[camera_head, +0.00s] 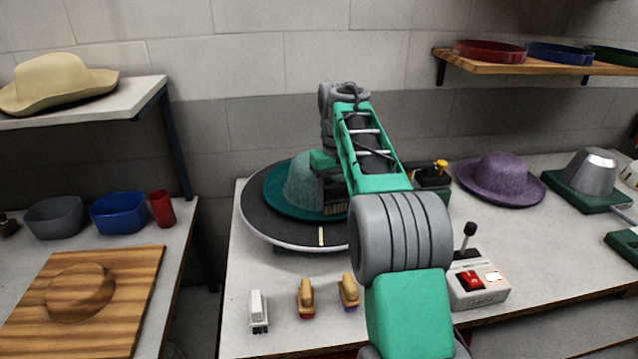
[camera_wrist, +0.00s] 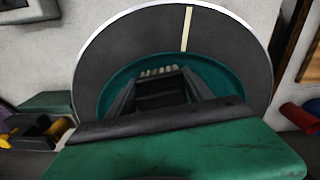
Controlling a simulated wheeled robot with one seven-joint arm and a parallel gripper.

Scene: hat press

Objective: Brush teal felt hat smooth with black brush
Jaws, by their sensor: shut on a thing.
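The teal felt hat (camera_head: 287,198) sits on a round dark turntable (camera_head: 262,222) with a pale rim and a pale stripe. Its brim (camera_wrist: 219,76) also shows in the wrist view, with the crown mostly hidden behind my gripper. My gripper (camera_head: 326,193) is at the right side of the crown, partly hidden by my arm. In the wrist view my gripper (camera_wrist: 160,92) is shut on the black brush (camera_wrist: 160,84), whose pale bristles show beyond the fingertips over the hat. I cannot tell whether the bristles touch the felt.
Several small brushes, including a white one (camera_head: 258,311) and a tan one (camera_head: 306,299), stand at the table's front. A control box (camera_head: 478,287) with a lever and red switch is right of my arm. A purple hat (camera_head: 499,178) and metal hat block (camera_head: 592,173) stand farther right.

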